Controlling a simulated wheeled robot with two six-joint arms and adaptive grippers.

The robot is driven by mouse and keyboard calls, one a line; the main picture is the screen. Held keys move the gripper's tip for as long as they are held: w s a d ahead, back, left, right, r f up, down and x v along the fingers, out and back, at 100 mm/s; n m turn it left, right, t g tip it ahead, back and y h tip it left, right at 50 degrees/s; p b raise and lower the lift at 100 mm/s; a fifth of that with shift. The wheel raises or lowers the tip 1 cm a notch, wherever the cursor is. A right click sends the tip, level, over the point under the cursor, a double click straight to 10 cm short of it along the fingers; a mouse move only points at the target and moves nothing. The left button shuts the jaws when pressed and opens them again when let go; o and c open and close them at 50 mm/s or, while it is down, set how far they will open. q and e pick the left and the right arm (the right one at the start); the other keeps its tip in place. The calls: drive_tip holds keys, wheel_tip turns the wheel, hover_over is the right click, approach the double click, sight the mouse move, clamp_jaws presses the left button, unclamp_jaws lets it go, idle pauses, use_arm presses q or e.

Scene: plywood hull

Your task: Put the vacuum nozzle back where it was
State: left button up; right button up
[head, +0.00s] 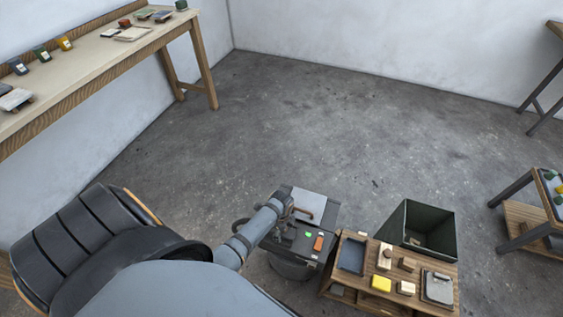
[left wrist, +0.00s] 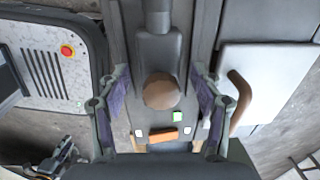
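A dark grey tubular part, which looks like the vacuum nozzle (left wrist: 157,52), runs down from the top of the left wrist view. A round brown face (left wrist: 162,92) is at its lower end. The two fingers of my left gripper (left wrist: 160,104) stand apart on either side, with gaps visible, so I see no grip. In the head view my left gripper (head: 287,229) is over a dark machine (head: 328,252), and the nozzle cannot be made out. A dark jointed part that looks like my right gripper (left wrist: 56,157) is at the lower left of the wrist view; its fingers are unclear.
The machine has a pale panel (head: 309,203), a brown handle (left wrist: 240,103), an orange switch (left wrist: 163,134) and a green light (left wrist: 177,116). Right of it stands a wooden table (head: 372,296) with small blocks and trays. A dark green bin (head: 448,235) is behind. The floor beyond is clear.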

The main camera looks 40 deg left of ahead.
use_arm(q)
drive_tip(key=shift+r, duration=0.2)
wheel_tip(320, 180, up, 12)
drive_tip(key=p, duration=0.2)
drive_tip(key=shift+s+p, duration=0.3)
drive_tip(key=shift+p, duration=0.05)
drive_tip(key=shift+d, duration=0.1)
